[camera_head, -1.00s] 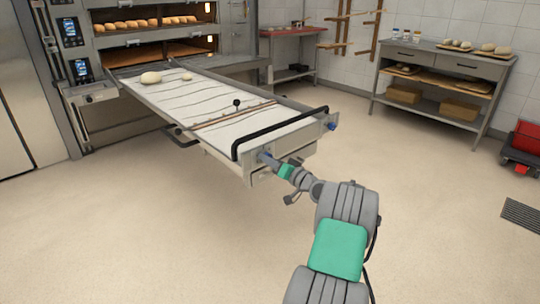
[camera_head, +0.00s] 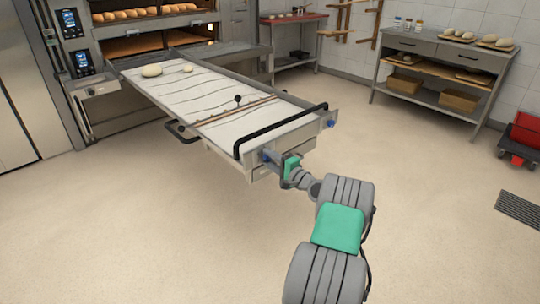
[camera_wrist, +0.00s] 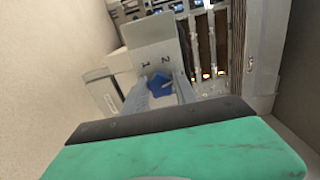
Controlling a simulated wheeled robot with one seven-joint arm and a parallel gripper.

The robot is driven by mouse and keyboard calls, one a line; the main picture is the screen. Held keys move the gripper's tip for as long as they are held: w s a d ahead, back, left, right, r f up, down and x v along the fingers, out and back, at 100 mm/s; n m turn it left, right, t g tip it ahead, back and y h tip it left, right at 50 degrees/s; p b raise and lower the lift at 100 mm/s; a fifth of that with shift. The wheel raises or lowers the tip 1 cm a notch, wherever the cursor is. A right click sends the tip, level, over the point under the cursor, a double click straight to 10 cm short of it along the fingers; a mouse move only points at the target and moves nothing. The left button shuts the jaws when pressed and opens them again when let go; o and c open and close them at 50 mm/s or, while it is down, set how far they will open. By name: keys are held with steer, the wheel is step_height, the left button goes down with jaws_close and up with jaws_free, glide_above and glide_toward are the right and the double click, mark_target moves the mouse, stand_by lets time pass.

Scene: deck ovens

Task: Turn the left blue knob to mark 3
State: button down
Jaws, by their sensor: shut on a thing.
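The left blue knob (camera_head: 266,155) is on the front end plate of the long loader table (camera_head: 215,140), at its left corner. In the wrist view the blue knob (camera_wrist: 160,83) sits between the two grey fingers of my gripper (camera_wrist: 158,92), which is shut on it. The grey plate (camera_wrist: 153,45) behind it shows marks 1 and 2; mark 3 is not visible, and the knob's exact setting is hard to tell. My gripper (camera_head: 272,158) reaches the knob from the front right in the head view. The right blue knob (camera_head: 331,123) is free at the other corner.
A black handle bar (camera_head: 282,130) runs across the loader's end, just above the knobs. Dough pieces (camera_head: 152,71) lie at its far end, near the deck oven (camera_head: 95,55). A grey side table (camera_head: 440,65) stands back right. The floor around my arm is clear.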

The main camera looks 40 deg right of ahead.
steer(key=shift+r+m+p, duration=0.1)
steer(key=shift+m+p, duration=0.55)
steer(key=shift+m, duration=0.85)
steer(key=c, duration=1)
jaws_free()
steer(key=shift+o, duration=0.2)
steer(key=s+p, duration=0.1)
steer(key=s, duration=0.6)
steer(key=shift+s+d, duration=0.15)
steer(key=shift+s, duration=0.25)
